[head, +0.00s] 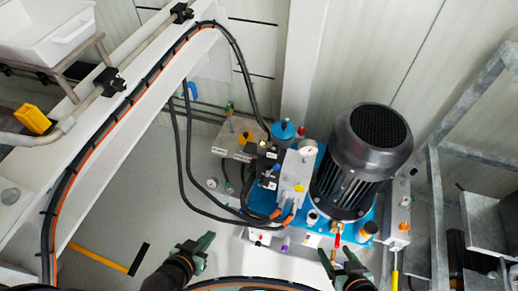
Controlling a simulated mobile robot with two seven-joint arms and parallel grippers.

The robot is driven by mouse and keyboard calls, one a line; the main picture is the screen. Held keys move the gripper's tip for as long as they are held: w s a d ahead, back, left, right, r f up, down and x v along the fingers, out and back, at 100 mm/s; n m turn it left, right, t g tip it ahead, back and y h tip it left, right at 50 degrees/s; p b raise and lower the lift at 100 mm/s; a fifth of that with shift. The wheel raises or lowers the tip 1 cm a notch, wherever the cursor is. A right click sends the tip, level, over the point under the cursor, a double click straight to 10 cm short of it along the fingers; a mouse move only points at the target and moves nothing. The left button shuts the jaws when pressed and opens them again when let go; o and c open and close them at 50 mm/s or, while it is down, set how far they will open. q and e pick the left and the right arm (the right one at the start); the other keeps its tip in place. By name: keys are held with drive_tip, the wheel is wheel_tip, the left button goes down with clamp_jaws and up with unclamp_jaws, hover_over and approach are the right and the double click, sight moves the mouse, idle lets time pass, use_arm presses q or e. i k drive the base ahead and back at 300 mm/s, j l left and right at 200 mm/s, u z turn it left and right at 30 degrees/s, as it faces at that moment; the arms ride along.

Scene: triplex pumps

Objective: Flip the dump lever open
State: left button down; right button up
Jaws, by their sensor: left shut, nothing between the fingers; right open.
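A small red-handled lever (338,240) sits on the front of the blue pump unit, below the dark motor (362,160). A yellow handle (394,279) hangs below a grey box at the unit's right side. I cannot tell for certain which of these is the dump lever. My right gripper (335,255) is open, with its fingers just below and around the red lever in the picture; contact cannot be told. My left gripper (206,242) is shut and empty, left of the unit and apart from it.
A white beam (130,110) with black and orange hoses runs along the left. A white tray (45,30) stands top left. Black hoses (188,165) loop down to the valve block. A grey metal frame (436,200) stands at the right. Floor at lower left is mostly clear.

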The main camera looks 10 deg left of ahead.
sight(338, 241)
drive_tip(key=z, duration=0.95)
